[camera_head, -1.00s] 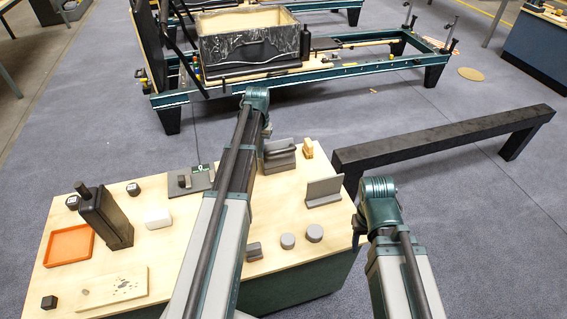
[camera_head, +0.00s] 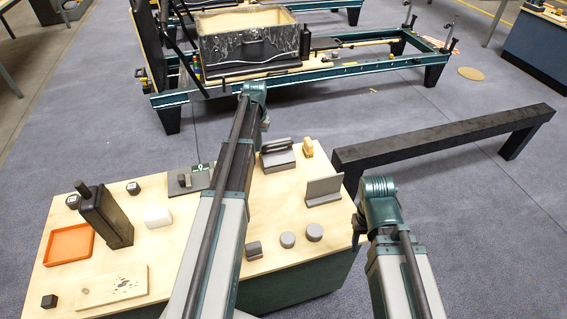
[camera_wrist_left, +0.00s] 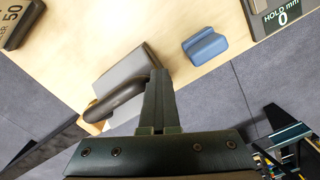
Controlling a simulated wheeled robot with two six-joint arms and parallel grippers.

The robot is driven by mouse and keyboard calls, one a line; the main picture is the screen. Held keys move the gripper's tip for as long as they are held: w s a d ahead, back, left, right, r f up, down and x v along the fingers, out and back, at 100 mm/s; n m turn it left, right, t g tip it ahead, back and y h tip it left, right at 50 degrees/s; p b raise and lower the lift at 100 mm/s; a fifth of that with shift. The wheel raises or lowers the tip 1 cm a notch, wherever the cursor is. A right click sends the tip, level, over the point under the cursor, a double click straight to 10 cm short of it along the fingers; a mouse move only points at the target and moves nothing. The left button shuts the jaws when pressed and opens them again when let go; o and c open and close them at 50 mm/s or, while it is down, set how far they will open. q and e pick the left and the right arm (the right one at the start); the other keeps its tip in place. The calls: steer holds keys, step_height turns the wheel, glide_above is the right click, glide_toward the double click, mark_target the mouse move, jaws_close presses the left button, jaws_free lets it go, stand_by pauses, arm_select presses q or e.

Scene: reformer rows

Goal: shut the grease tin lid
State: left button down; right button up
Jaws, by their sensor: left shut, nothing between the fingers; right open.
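A low grey piece with an upright plate (camera_head: 323,188) stands at the table's right side. It looks like a tin with its lid raised, but I cannot be sure. A grey block with a dark rounded bar (camera_head: 278,157) stands near the far edge; it also shows in the left wrist view (camera_wrist_left: 125,70). My left gripper (camera_head: 264,122) is beyond that edge in the head view. In the left wrist view its shut, empty fingers (camera_wrist_left: 158,90) overlap the bar's end; contact is unclear. My right gripper (camera_head: 357,228) is mostly hidden by its wrist, right of the table.
A blue block (camera_wrist_left: 205,45) lies near the far edge. Two grey round pieces (camera_head: 287,240) (camera_head: 314,232), a black canister (camera_head: 105,217), an orange tray (camera_head: 68,262) and a wooden board (camera_head: 112,288) are on the table. A black beam (camera_head: 445,140) stands behind at right.

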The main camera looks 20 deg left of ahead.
arm_select(q)
steer(key=shift+w+d+r, duration=0.15)
steer(key=shift+w+d, duration=0.2)
steer(key=shift+w, duration=0.4)
steer(key=r+p, duration=0.3)
steer(key=shift+d+r+p, duration=0.25)
steer(key=shift+r+p, duration=0.05)
steer(key=shift+p, duration=0.05)
steer(key=r+p, duration=0.4)
steer(key=shift+s+a+r, duration=0.1)
steer(key=shift+s+a, duration=0.2)
steer(key=shift+s, duration=0.05)
steer(key=s+d+r+m+p, duration=0.2)
steer(key=s+d, duration=1.1)
steer(key=d, duration=0.1)
steer(key=s+d+r+m+y+p, duration=0.1)
steer(key=s+d+r+m+p, duration=0.2)
steer(key=s+d, duration=1)
steer(key=shift+s+d, duration=0.4)
steer(key=shift+d, duration=0.85)
